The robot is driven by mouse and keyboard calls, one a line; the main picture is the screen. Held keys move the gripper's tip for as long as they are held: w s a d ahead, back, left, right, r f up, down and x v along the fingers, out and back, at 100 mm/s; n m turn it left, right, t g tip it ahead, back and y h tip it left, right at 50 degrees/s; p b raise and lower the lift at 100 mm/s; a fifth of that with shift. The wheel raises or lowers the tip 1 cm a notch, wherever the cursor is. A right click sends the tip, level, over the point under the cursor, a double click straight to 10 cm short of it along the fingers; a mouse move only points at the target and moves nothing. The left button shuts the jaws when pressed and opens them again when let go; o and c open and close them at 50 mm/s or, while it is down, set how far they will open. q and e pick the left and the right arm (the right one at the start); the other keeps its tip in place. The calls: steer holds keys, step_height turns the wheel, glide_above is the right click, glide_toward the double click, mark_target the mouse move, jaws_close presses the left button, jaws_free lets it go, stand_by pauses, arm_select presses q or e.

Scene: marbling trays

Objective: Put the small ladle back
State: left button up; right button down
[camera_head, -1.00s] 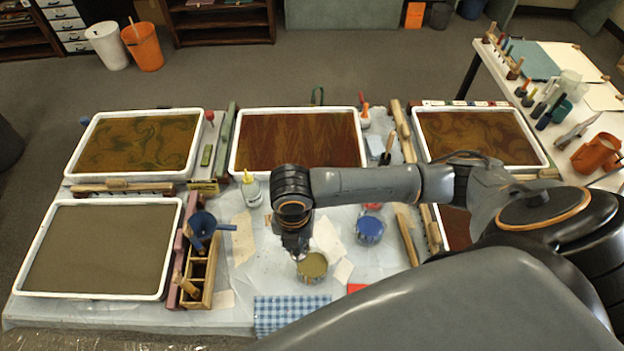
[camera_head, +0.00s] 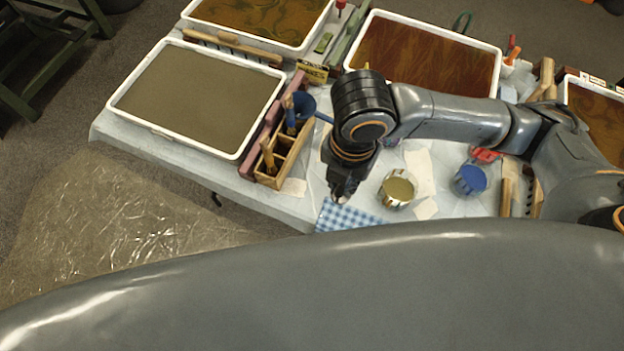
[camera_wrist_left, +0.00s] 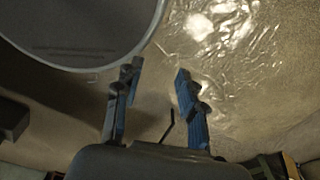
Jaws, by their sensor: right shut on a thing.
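My right gripper (camera_head: 343,188) points down over the table, left of an open can of olive-brown paint (camera_head: 398,190) and above the blue checked cloth (camera_head: 345,218). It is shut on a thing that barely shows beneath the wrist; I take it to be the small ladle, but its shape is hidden. A wooden divided rack (camera_head: 270,180) stands left of the gripper. A blue cup-shaped tool (camera_head: 301,104) with a handle sticking out right is at its far end. My left gripper (camera_wrist_left: 156,88) is open and empty over the clear plastic sheet.
A tray of plain grey-brown liquid (camera_head: 240,155) lies left of the rack. A blue paint can (camera_head: 470,180) stands right of the olive one. Marbled trays (camera_head: 497,80) stand behind. Clear plastic sheeting (camera_head: 100,220) covers the floor at left.

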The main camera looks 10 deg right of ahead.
steer(key=shift+s+a+f+b, duration=0.25)
steer(key=shift+s+a+b, duration=0.2)
steer(key=shift+s+b, duration=0.1)
arm_select(q)
steer(key=r+p, duration=0.1)
steer(key=p, duration=0.3)
steer(key=shift+s+a+r, duration=0.15)
steer(key=shift+a+r, duration=0.05)
steer(key=shift+r, duration=0.2)
arm_select(e)
steer(key=w+d+f, duration=0.1)
steer(key=w+f, duration=1.1)
steer(key=w, duration=0.1)
steer(key=shift+w+d+f, duration=0.2)
steer(key=shift+w+f, duration=0.15)
steer(key=shift+f, duration=0.05)
steer(key=shift+f, duration=0.15)
steer(key=c, duration=1.3)
jaws_free()
steer(key=shift+o, duration=0.2)
